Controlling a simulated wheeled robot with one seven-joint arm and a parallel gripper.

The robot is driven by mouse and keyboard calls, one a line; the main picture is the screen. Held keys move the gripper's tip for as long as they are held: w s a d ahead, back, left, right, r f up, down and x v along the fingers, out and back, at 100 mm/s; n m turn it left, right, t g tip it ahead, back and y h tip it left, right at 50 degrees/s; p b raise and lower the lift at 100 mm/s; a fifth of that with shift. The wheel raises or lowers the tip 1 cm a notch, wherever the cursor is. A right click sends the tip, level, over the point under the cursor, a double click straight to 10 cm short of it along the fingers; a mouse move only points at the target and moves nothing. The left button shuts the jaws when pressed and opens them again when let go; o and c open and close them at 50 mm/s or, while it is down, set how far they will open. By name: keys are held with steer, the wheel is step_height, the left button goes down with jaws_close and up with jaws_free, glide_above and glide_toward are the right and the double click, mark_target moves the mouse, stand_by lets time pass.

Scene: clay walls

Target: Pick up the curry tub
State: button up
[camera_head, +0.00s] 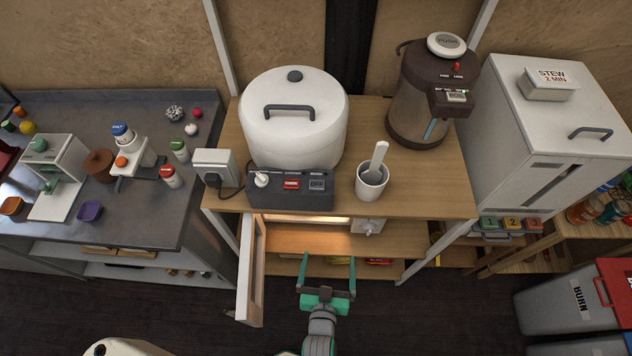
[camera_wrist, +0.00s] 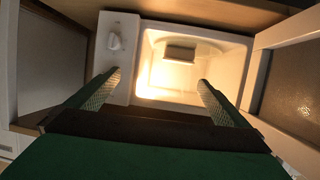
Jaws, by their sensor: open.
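My gripper (camera_head: 328,278) is open and empty, in front of a lit white oven-like box under the wooden counter. In the wrist view, the gripper's two fingers (camera_wrist: 160,92) point toward the box's open front. Inside the lit cavity, a small brownish block-like thing (camera_wrist: 180,53) sits toward the back, between and beyond the fingertips. No label is readable on it, so I cannot tell whether it is the curry tub. No tub marked curry shows in the head view, where the counter hides most of the cavity.
The box's door (camera_head: 250,270) stands open left of my gripper; it is at the right in the wrist view (camera_wrist: 285,80). The box's knob panel (camera_head: 368,226) is at the right. A cooker (camera_head: 293,125) and a cup (camera_head: 371,188) stand on the counter above.

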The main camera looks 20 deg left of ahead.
steer(key=shift+n+g+y, duration=0.4)
steer(key=w+a+f, duration=0.1)
steer(key=w+a, duration=0.2)
steer(key=w, duration=0.3)
steer(key=w+a+f, duration=0.2)
steer(key=w+a, duration=0.2)
steer(key=w, duration=0.1)
steer(key=w+a+f, duration=0.2)
steer(key=w+a, duration=0.1)
steer(key=w, duration=0.3)
steer(key=shift+w+a+f, duration=0.15)
steer(key=shift+w+a, duration=0.05)
steer(key=shift+w, duration=0.1)
steer(key=x, duration=0.4)
steer(key=shift+w+a+f, duration=0.1)
steer(key=shift+w, duration=0.2)
steer(key=shift+w+f, duration=0.1)
steer(key=shift+w, duration=0.1)
steer(key=x, duration=0.4)
steer(key=shift+a, duration=0.25)
steer(key=shift+w+f, duration=0.2)
steer(key=shift+w, duration=0.35)
